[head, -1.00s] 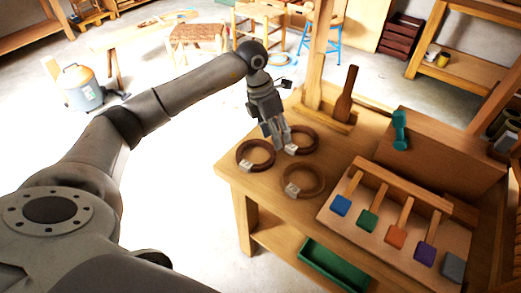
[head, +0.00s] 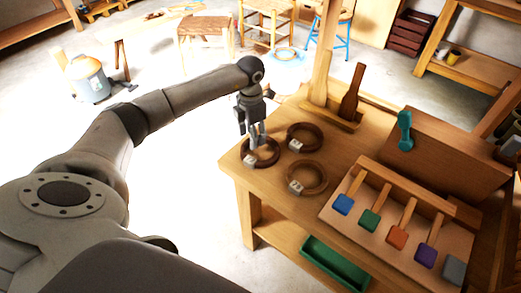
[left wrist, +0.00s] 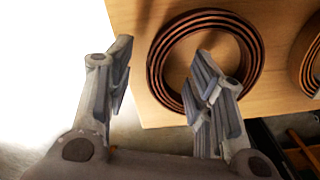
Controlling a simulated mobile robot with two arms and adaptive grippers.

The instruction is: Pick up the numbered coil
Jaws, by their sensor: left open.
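Three brown ring-shaped coils with small pale tags lie on the wooden bench: a left one (head: 276,155), a back right one (head: 319,136) and a front one (head: 323,182). Any numbers on the tags are too small to read. My left gripper (head: 257,141) points down over the left coil, open and empty. In the left wrist view, my gripper (left wrist: 165,80) has its fingers spread; a coil (left wrist: 156,70) lies beyond them. The right finger overlaps this coil's lower part, and the left finger is beside it. Contact cannot be told. My right gripper is not in view.
A rack with several coloured blocks (head: 397,238) stands right of the coils. The bench's left edge is close to the left coil. A green tray (head: 333,265) sits below.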

